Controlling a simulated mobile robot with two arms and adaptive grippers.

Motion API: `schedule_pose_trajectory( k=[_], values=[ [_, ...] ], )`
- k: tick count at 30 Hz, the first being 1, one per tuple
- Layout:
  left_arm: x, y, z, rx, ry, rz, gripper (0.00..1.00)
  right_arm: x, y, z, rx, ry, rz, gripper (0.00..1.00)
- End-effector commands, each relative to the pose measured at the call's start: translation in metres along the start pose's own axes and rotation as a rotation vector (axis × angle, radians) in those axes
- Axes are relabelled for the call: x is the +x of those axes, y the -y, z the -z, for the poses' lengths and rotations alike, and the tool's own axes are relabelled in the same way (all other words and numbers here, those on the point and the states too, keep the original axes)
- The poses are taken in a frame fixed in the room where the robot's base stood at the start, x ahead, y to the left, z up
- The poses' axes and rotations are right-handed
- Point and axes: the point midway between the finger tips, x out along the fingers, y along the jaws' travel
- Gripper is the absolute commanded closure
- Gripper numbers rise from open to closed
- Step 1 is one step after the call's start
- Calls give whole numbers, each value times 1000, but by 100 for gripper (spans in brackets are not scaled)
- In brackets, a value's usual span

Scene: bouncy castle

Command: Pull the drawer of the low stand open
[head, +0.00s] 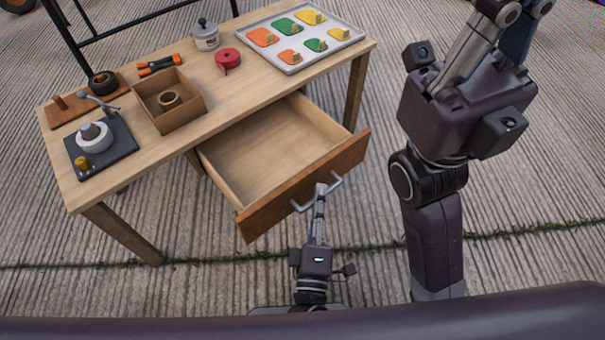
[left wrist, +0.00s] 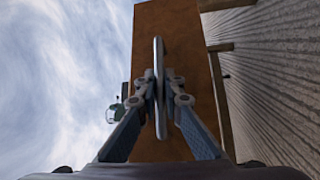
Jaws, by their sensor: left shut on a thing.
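The low stand (head: 222,95) is a wooden table with its drawer (head: 268,150) pulled well out toward me, its empty inside showing. The brown drawer front (head: 345,160) carries a grey bar handle (head: 335,183). My left gripper (head: 320,193) is shut on this handle near its middle. In the left wrist view the handle (left wrist: 158,55) stands between the two fingers, in front of the brown drawer front (left wrist: 190,50). My right gripper (head: 505,20) is raised at the upper right, away from the stand, its fingertips cut off by the picture's edge.
On the stand are a tray of coloured pieces (head: 277,54), a red tape roll (head: 228,60), a grey pot (head: 206,37), an open cardboard box (head: 187,117) and a dark board with a round grey piece (head: 120,149). The ribbed ground around the drawer is clear.

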Motion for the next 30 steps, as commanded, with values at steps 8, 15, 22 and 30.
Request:
schedule_pose_trajectory(
  k=[8, 15, 22, 30],
  values=[
    [-16, -4, -16, 1, -2, 1, 100, 0, 0, 0, 1, 2, -1, 100],
    [-17, -4, -16, 1, -2, 1, 100, 0, 0, 0, 1, 2, -1, 100],
    [-17, -4, -16, 1, -2, 1, 85, 0, 0, 0, 1, 2, -1, 100],
    [-17, -4, -16, 1, -1, 0, 85, -2, -1, -3, 0, 12, -3, 100]
  ],
)
